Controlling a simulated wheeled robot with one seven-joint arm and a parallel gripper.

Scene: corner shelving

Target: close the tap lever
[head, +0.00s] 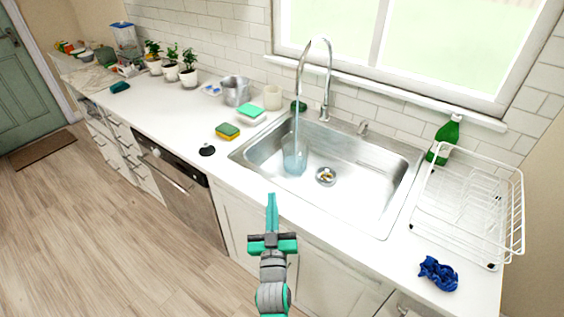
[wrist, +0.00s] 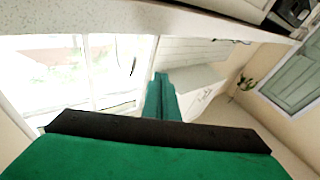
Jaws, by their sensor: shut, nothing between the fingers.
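A chrome gooseneck tap (head: 329,78) stands behind the steel sink (head: 350,190). A stream of water (head: 296,115) falls from its spout into a clear vessel (head: 295,160) in the basin. A small metal fitting (head: 362,128) stands right of the tap's base; I cannot tell for sure whether it is the lever. My gripper (head: 271,198) is shut and empty in front of the sink's near edge, well apart from the tap. In the wrist view its closed fingers (wrist: 162,95) point towards the room, and the tap is not seen there.
A white dish rack (head: 470,215) and green bottle (head: 444,138) stand right of the sink. A blue cloth (head: 438,273) lies on the front right counter. A sponge (head: 227,131), a metal pot (head: 236,91) and a cup (head: 273,96) are left. The space above the basin is free except at the tap.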

